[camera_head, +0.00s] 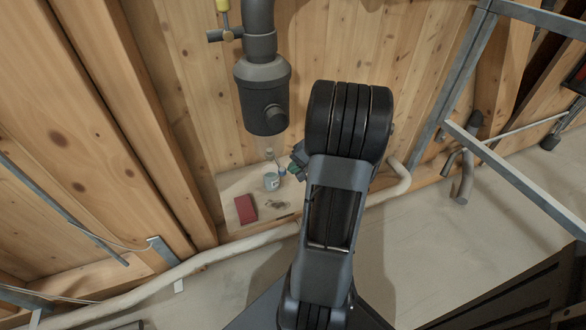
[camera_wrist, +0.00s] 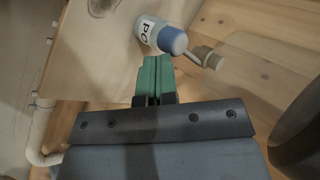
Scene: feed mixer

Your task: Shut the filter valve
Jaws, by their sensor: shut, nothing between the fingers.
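The filter valve (camera_head: 225,34) is in the head view at the top, beside the grey vertical pipe. Its yellow handle (camera_head: 222,5) points up and is cut off by the frame's top edge. The grey filter housing (camera_head: 263,95) hangs below on the pipe. My gripper (camera_head: 296,172) is below and to the right of the housing, partly hidden by my arm. In the wrist view its green fingers (camera_wrist: 153,80) are together, with nothing between them. I cannot make out the valve in the wrist view.
A shelf (camera_head: 232,187) below the housing holds a pale blue cup (camera_head: 271,181), a red box or book (camera_head: 245,209) and small items. The wrist view shows a white container (camera_wrist: 148,30) with a blue part near my fingers. A metal frame (camera_head: 510,170) stands right.

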